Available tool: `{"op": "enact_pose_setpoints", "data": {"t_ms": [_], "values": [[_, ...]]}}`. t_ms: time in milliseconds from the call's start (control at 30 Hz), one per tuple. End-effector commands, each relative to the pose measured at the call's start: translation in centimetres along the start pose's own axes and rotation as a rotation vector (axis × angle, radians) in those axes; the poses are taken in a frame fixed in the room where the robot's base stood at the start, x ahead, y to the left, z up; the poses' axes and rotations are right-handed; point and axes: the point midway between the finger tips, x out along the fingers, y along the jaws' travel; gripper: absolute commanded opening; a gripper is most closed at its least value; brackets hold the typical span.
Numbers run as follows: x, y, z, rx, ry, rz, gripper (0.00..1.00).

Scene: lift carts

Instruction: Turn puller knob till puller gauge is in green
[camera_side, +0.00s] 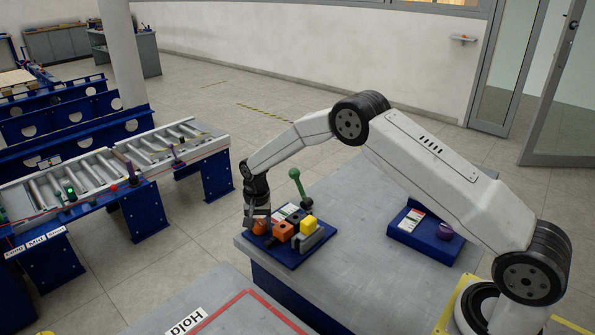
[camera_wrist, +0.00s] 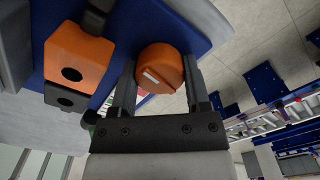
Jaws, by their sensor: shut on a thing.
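An orange round knob (camera_wrist: 160,68) with a white mark sits between my two fingers in the wrist view. My gripper (camera_wrist: 158,75) is shut on it. In the side view my gripper (camera_side: 257,222) points down at the left edge of a blue panel (camera_side: 290,258), and a bit of the orange knob (camera_side: 260,227) shows beside the fingers. I cannot make out a gauge or its green zone; a white label (camera_side: 286,211) on the panel is too small to read.
The panel also bears an orange block (camera_side: 283,231), a yellow block (camera_side: 307,225) and a green-topped lever (camera_side: 297,178). A blue box (camera_side: 425,236) with a purple knob (camera_side: 445,231) stands to the right on the grey table (camera_side: 350,205). A roller conveyor (camera_side: 100,170) is at left.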

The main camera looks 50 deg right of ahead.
Motion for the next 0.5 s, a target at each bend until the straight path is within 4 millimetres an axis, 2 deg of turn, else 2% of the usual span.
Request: {"op": "enact_pose_setpoints", "data": {"t_ms": [300,500], "values": [[-0.05,-0.02,-0.02,-0.195,0.0,0.001,0.02],[-0.06,-0.02,-0.03,-0.224,0.001,0.001,0.02]]}}
